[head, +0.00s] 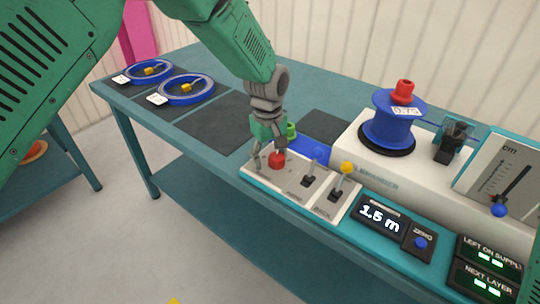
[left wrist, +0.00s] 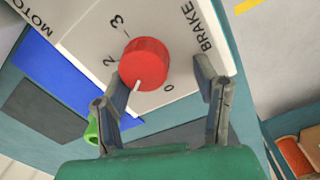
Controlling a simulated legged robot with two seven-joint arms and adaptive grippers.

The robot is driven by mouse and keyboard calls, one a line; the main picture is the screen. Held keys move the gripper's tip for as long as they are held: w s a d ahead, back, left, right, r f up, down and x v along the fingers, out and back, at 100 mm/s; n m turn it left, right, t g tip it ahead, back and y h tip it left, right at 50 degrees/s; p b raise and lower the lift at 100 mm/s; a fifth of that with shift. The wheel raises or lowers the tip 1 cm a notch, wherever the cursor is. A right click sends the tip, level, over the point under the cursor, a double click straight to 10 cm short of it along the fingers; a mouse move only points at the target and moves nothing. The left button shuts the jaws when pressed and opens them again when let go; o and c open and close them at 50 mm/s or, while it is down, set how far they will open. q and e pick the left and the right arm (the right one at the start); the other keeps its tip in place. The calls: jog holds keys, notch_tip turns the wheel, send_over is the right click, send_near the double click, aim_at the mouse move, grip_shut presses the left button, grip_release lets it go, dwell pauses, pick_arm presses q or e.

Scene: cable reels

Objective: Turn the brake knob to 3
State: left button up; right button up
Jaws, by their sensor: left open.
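The brake knob (head: 276,160) is a red dial on the white panel at the table's front edge. In the left wrist view the knob (left wrist: 147,60) shows a white pointer line aimed at the unlabelled-looking stretch between 2 and 0, away from the 3. The 3, 2, 0 and the word BRAKE are readable; a 1 is not visible. My left gripper (head: 266,150) is over the knob, pointing down. In the wrist view its fingers (left wrist: 165,92) are apart, one on each side of the knob's near part; contact cannot be told. My right gripper is out of view.
Two levers, one yellow-tipped (head: 346,168), stand right of the knob. A green peg (head: 291,131) is just behind the gripper. A blue spool (head: 391,122) sits on the white machine. A display (head: 380,217) reads 1.5 m. Blue rings (head: 187,89) lie at the table's left.

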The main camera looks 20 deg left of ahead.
pick_arm(q)
jog(key=shift+d+r, duration=0.15)
jog(key=shift+d, duration=0.75)
jog(key=c, duration=1)
jog(key=shift+d+r, duration=0.1)
jog(key=shift+d, duration=0.3)
jog(key=shift+c, duration=0.7)
jog(key=shift+a, duration=0.65)
jog(key=shift+d, duration=0.35)
